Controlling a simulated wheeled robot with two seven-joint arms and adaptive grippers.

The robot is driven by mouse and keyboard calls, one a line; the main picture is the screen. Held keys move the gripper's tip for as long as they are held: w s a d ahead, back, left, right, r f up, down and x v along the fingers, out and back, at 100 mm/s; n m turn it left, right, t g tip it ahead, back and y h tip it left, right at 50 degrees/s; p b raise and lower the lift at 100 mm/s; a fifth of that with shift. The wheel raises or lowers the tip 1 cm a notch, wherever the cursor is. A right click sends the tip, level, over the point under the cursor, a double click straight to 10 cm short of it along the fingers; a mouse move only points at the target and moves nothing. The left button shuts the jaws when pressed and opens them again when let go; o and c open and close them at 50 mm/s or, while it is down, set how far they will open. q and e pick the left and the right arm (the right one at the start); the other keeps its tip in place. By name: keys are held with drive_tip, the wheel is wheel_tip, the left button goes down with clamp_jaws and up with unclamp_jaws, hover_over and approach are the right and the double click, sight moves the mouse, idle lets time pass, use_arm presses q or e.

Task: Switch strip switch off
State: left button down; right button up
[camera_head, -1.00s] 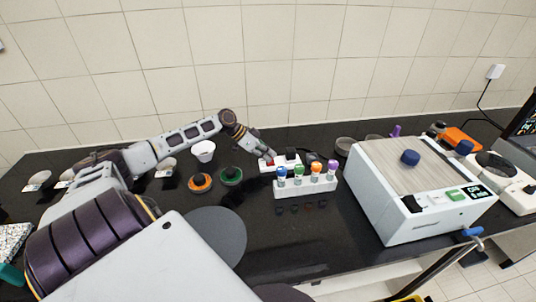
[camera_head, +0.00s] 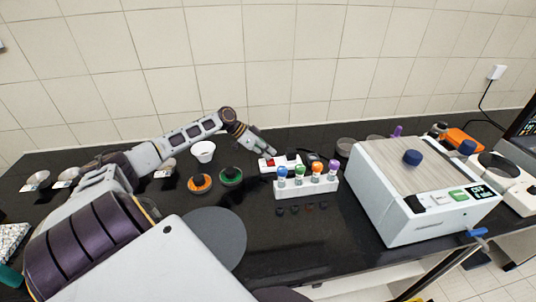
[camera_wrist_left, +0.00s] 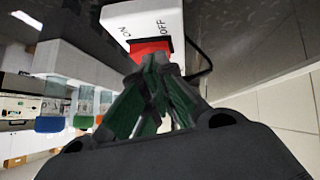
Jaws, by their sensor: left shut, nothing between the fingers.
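The white power strip (camera_head: 280,163) lies on the black bench behind the vial rack. Its red strip switch (camera_head: 267,163) is at the strip's left end. In the left wrist view the red switch (camera_wrist_left: 152,48) shows beside the printed words ON and OFF on the white strip (camera_wrist_left: 145,20). My left gripper (camera_head: 272,152) is shut and empty, its tips just above and behind the switch. In the left wrist view the closed green and black fingers (camera_wrist_left: 155,68) overlap the switch's near edge; I cannot tell whether they touch it. The switch's tilt is unclear. My right gripper is not seen.
A white rack (camera_head: 307,188) of several colour-capped vials stands right in front of the strip. A large white shaker machine (camera_head: 420,195) is to the right. Green (camera_head: 231,176) and orange (camera_head: 200,183) ringed discs and a white cup (camera_head: 203,151) lie to the left.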

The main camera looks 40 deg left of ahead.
use_arm(q)
drive_tip(key=v, duration=1.2)
idle(0.9)
drive_tip(key=shift+f, duration=0.1)
idle(0.5)
